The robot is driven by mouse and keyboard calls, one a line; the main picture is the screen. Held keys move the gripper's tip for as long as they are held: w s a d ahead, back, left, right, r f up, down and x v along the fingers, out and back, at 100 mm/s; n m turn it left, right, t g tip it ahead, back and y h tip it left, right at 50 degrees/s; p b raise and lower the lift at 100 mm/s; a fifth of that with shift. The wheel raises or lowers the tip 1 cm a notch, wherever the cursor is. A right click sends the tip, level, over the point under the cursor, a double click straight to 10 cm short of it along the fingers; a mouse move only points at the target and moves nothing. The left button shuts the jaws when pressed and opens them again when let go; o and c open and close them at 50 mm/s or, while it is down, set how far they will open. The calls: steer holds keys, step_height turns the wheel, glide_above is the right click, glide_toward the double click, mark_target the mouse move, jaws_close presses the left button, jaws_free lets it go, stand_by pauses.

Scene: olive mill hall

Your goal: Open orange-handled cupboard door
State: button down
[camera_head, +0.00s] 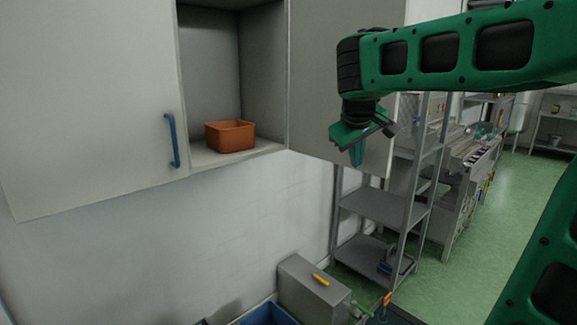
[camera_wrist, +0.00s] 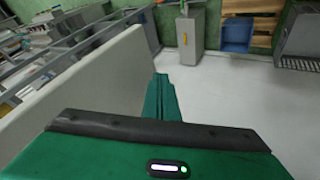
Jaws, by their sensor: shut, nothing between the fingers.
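A pale grey wall cupboard fills the upper left of the head view. Its right-hand door (camera_head: 320,90) stands swung out from an open compartment (camera_head: 212,60). No orange handle shows; the door's other face is hidden. My gripper (camera_head: 357,157) is shut and empty, pointing down in front of the door's lower right part. In the wrist view, the shut fingers (camera_wrist: 161,80) lie just right of a pale panel (camera_wrist: 90,85), which looks like this door. I cannot tell whether they touch.
The left door (camera_head: 95,100) is shut and has a blue handle (camera_head: 172,140). An orange-brown bin (camera_head: 230,135) sits in the compartment. A grey metal shelf unit (camera_head: 385,208) stands behind my gripper. A grey box (camera_head: 312,295) and a blue crate (camera_head: 266,314) are below.

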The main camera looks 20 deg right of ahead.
steer(key=shift+a, duration=0.1)
steer(key=s+a+f+v, duration=0.1)
steer(key=a+f+v, duration=0.1)
steer(key=v, duration=1)
steer(key=s+d+f+m+g+y, duration=0.1)
steer(key=s+d+f+m+g, duration=0.15)
steer(key=s+f, duration=0.35)
steer(key=s+d+f+m+g, duration=0.1)
steer(key=s+d+f, duration=0.25)
steer(key=f, duration=0.45)
steer(key=s+a+f+m+g+y, duration=0.2)
steer(key=s+a+f+m+y, duration=0.1)
steer(key=s+f, duration=1.1)
steer(key=shift+a+y, duration=0.5)
steer(key=shift+a, duration=0.15)
steer(key=shift+s+m, duration=0.1)
steer(key=shift+m, duration=0.15)
